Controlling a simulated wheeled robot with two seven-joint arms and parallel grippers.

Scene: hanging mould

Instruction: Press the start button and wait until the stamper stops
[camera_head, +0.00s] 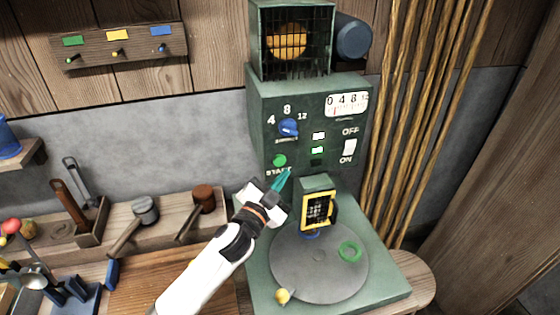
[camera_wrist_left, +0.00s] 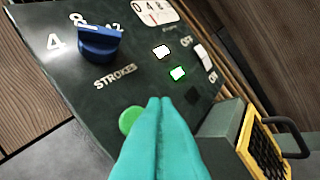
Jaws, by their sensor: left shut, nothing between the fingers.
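The green start button (camera_head: 279,160) sits on the front panel of the green stamper machine (camera_head: 255,110), above the START label. In the left wrist view the button (camera_wrist_left: 130,119) is partly hidden behind my fingertips. My left gripper (camera_head: 288,172) is shut and empty, its teal fingers pointing up at the panel just right of and below the button. The closed fingers (camera_wrist_left: 160,104) fill the lower middle of the left wrist view. I cannot tell whether they touch the button. My right gripper is not in view.
A blue strokes knob (camera_head: 288,127), a white on/off switch (camera_head: 349,147) and lit indicators (camera_head: 318,136) share the panel. A yellow-framed guard (camera_head: 318,210) stands above the round plate (camera_head: 300,275), which bears a green ring (camera_head: 350,251). Mallets (camera_head: 145,210) lie to the left.

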